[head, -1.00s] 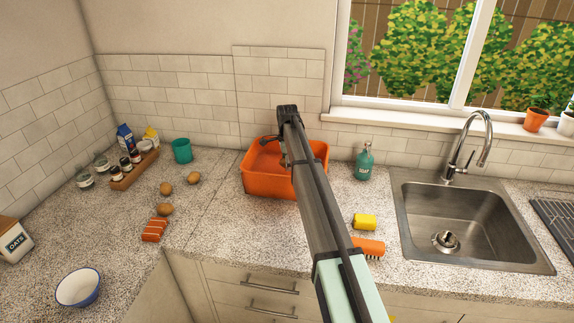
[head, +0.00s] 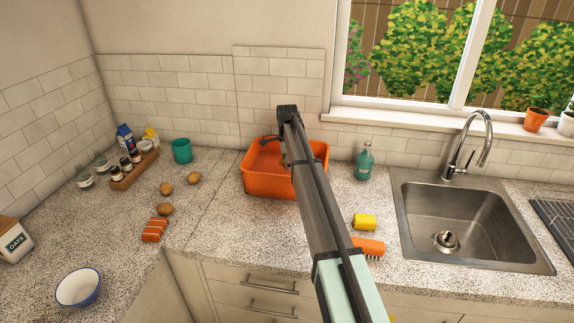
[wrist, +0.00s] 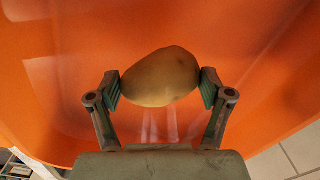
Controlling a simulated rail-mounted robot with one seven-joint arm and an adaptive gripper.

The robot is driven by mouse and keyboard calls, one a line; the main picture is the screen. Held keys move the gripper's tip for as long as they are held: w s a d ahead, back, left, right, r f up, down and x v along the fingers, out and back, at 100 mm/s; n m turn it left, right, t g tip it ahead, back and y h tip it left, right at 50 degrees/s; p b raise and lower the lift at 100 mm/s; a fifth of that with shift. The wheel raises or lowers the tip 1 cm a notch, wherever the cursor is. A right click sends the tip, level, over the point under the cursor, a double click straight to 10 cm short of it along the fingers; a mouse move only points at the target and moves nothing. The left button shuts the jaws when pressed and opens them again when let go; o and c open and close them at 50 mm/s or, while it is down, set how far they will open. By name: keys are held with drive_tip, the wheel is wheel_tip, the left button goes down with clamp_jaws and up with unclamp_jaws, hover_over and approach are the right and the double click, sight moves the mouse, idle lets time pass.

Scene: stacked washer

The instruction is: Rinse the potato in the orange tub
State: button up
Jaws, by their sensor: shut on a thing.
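The orange tub (head: 270,185) stands on the counter against the back wall, left of the soap bottle. In the wrist view its orange inside (wrist: 60,80) fills most of the background. My gripper (wrist: 160,86) is shut on a pale brown potato (wrist: 160,77), with one pad on each side of it. The potato is held over or inside the tub; its exact height cannot be told. In the head view my arm crosses in front of the tub's right part and the potato is hidden. Whether there is water in the tub is unclear.
Several brown round items (head: 165,189) lie left of the tub. A teal cup (head: 182,151) stands behind them. A soap bottle (head: 364,161), yellow sponge (head: 365,222) and orange brush (head: 369,247) are right of the tub. The sink (head: 470,225) is further right.

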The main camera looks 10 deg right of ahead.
drive_tip(key=shift+r, duration=0.1)
drive_tip(key=shift+r+p, duration=2.45)
drive_tip(key=shift+r, duration=3.25)
wheel_tip(320, 180, up, 4)
drive_tip(key=shift+p, duration=0.8)
